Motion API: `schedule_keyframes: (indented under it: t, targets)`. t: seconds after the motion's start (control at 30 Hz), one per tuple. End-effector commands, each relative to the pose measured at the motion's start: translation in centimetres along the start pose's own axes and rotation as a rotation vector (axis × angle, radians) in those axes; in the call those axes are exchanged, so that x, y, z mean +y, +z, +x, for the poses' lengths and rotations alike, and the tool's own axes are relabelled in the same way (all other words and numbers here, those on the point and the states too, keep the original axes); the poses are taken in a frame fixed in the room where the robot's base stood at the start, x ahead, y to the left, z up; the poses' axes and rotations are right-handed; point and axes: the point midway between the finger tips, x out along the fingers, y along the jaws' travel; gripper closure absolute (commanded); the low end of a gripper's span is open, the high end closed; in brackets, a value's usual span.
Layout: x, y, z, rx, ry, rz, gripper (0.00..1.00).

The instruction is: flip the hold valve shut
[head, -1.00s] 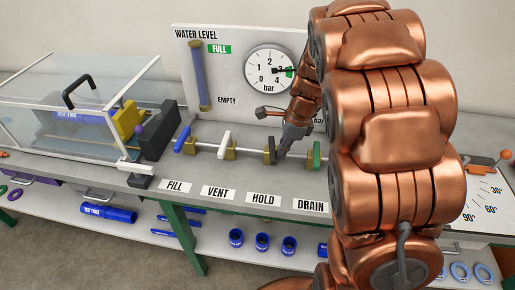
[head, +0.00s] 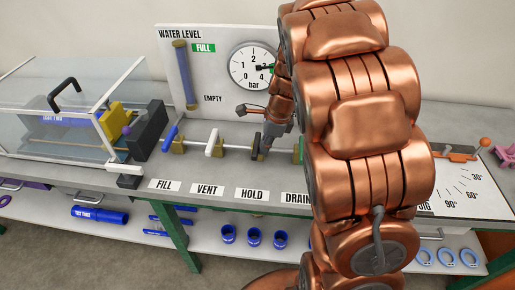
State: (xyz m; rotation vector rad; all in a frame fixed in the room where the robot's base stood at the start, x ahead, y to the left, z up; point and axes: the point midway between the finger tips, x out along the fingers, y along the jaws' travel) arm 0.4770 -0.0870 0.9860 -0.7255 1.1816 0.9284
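The hold valve is the brass valve with a dark handle (head: 256,146) on the pipe behind the HOLD label (head: 252,194). Its handle stands up, across the pipe's line. My gripper (head: 266,152) points down just right of this handle, close to or touching it. The fingers are small and dark here, so I cannot tell their opening or whether they grip the handle. The blue fill handle (head: 170,137) is tilted, and the white vent handle (head: 212,143) stands upright. The green drain handle (head: 300,150) is partly hidden by my arm.
The gauge (head: 254,68) reads near 3 bar, its right edge covered by my arm. The WATER LEVEL board (head: 220,115) stands behind the pipe. A clear-walled box (head: 60,140) is at the left. Blue fittings (head: 253,237) sit on the lower shelf.

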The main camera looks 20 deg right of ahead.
Motion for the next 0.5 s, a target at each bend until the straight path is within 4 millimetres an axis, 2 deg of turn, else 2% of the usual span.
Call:
schedule_keyframes:
  t: [0.27, 0.5]
  targets:
    - [-0.1, 0.3, -1.6, -0.004, -0.001, -0.002, 1.0]
    - [-0.1, 0.5, -5.3, -0.002, 0.0, -0.004, 1.0]
